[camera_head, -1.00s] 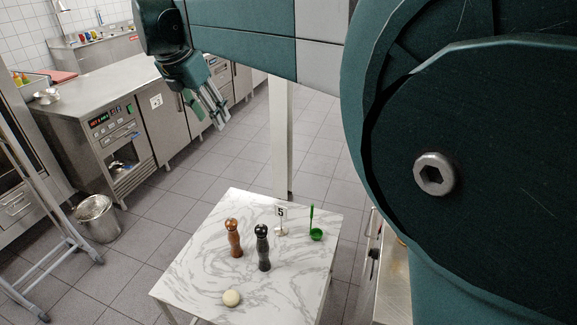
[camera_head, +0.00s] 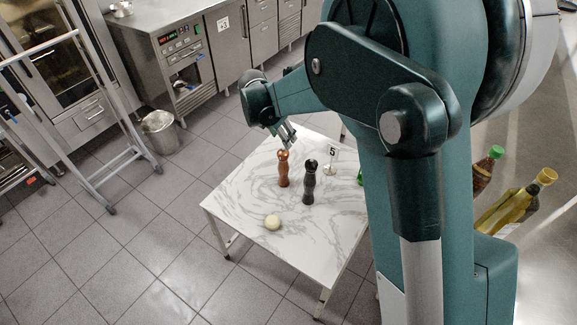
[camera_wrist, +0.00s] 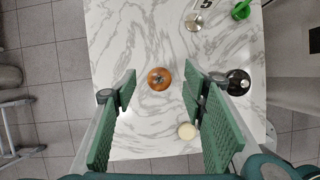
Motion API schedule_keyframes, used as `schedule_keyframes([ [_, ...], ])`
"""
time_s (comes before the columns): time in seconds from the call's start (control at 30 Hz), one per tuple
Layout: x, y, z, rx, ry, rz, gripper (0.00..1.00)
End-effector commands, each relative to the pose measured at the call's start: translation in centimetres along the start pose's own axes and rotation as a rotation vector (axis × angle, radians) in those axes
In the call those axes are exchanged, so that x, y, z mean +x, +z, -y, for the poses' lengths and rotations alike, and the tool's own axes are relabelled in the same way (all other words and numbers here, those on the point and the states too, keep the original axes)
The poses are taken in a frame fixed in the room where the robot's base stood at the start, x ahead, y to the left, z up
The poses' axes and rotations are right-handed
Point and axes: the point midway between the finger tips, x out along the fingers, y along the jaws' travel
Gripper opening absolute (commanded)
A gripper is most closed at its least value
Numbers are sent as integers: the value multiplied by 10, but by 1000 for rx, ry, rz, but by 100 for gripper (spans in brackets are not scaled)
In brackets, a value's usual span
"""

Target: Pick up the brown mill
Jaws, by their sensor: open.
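The brown mill (camera_head: 283,170) stands upright on the white marbled table (camera_head: 240,205) in the head view. In the wrist view the mill (camera_wrist: 159,78) is seen from above, between my finger pads in the picture and beyond their tips. My gripper (camera_head: 287,137) is above the table, over and slightly behind the mill's top. It also shows in the wrist view (camera_wrist: 160,80), with its green pads wide apart and nothing between them. In the head view its fingertips are close to the mill's top; I cannot tell the exact gap.
A black mill (camera_head: 309,182) stands just right of the brown one. A pale round ball (camera_head: 272,222) lies near the front. The table's left part is clear.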

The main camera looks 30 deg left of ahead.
Motion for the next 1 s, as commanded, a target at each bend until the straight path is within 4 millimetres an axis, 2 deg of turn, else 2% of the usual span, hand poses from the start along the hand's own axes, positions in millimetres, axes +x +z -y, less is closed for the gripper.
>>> schedule_keyframes([
  [0.03, 17, -7, 0, 0, 0, 0, 43],
  [0.2, 63, -26, 0, 0, 0, 0, 43],
  [0.4, 100, -41, 0, 0, 0, 0, 43],
  [0.6, 115, -47, 0, 0, 0, 0, 43],
  [1.0, 117, -48, 0, 0, 0, 0, 43],
])
